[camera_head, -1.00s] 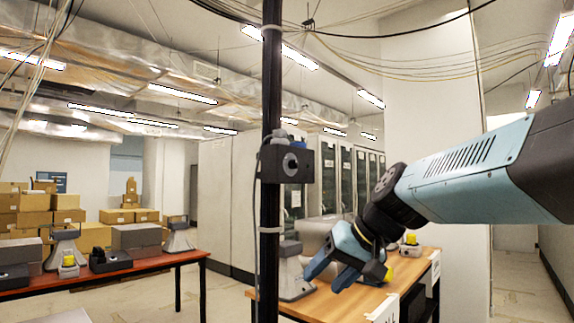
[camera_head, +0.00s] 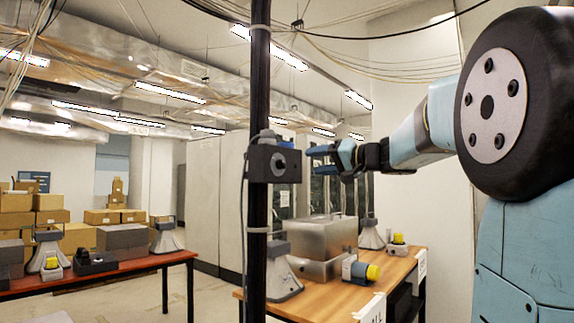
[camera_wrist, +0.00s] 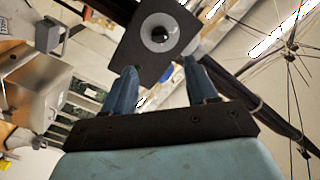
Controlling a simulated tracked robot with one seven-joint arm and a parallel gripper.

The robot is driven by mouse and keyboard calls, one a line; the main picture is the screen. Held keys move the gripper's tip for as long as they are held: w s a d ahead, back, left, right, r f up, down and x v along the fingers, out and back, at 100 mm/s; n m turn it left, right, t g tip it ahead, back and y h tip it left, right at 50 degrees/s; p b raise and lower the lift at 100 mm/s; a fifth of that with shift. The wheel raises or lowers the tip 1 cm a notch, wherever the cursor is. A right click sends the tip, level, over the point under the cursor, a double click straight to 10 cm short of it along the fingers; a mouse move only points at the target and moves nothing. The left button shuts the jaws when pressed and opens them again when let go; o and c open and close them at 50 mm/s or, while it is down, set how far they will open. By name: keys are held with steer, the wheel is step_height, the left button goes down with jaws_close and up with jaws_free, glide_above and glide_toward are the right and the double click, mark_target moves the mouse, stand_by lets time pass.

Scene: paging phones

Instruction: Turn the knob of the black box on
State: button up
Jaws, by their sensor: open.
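The black box (camera_head: 262,163) is fixed to a dark vertical pole, with its round knob (camera_head: 280,161) on the side towards my gripper. My gripper (camera_head: 313,160) is open and empty, just right of the knob and about level with it, with a gap between them in the head view. In the wrist view the black box (camera_wrist: 139,56) is ahead of the open fingers of my gripper (camera_wrist: 160,68). There the knob's pale round ring (camera_wrist: 149,42) with a dark centre shows above the fingertips, roughly between them. I cannot see the fingers touching the knob.
The dark pole (camera_head: 257,240) stands upright in front. A wooden table (camera_head: 390,269) below carries a metal box (camera_head: 322,242) and a yellow-topped device (camera_head: 357,270). A red-brown table (camera_head: 140,264) stands at left. The air around the box is clear except for a cable.

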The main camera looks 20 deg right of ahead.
mark_target(281, 164)
steer(key=x, duration=1.1)
steer(key=c, duration=1.1)
